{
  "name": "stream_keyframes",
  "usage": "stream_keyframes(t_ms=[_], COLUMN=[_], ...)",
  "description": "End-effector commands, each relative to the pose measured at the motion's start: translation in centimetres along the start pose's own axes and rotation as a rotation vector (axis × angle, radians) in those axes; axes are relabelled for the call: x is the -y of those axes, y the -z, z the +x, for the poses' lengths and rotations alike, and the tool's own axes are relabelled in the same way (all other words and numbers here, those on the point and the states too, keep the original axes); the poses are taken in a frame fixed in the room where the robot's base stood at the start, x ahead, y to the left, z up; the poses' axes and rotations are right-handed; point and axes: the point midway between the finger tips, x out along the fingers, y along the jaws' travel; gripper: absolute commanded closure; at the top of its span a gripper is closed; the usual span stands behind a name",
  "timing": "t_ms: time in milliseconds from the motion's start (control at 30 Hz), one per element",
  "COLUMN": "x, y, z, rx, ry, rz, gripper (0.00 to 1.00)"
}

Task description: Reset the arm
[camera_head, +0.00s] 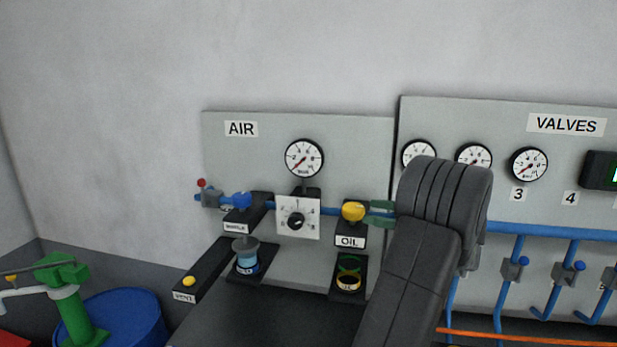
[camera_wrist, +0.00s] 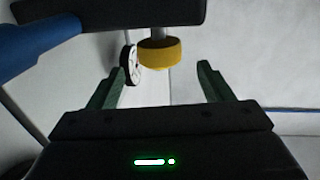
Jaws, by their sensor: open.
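My gripper (camera_wrist: 162,75) shows in the wrist view with its two green fingers wide apart and nothing between them. A yellow knob (camera_wrist: 158,53) is ahead of the gap, under a dark block. A round gauge (camera_wrist: 131,63) is just past the left finger. In the head view my gripper (camera_head: 381,213) is a small green part beside the yellow OIL knob (camera_head: 353,211), to its right. My dark arm rises from the bottom and covers part of the VALVES panel. Whether the fingers touch the knob cannot be told.
The AIR panel (camera_head: 235,160) holds a gauge (camera_head: 304,158), a white dial, blue pipe and several labelled blocks. The VALVES panel (camera_head: 565,195) with gauges and blue pipes (camera_head: 512,270) is at right. A blue drum (camera_head: 128,318) with a green pump (camera_head: 72,300) stands lower left.

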Motion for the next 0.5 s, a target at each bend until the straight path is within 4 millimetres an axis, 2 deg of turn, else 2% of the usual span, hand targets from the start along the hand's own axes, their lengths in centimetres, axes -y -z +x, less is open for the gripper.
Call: stream_keyframes(t_ms=[33,300,500], x=[0.1,0.1,0.1], y=[0.3,0.2,-0.3], z=[1.2,6.6,6.4], rx=[0.000,0.000,0.000], ry=[0.003,0.003,-0.164], rz=[0.002,0.002,-0.002], gripper=[0.27,0.27,0.27])
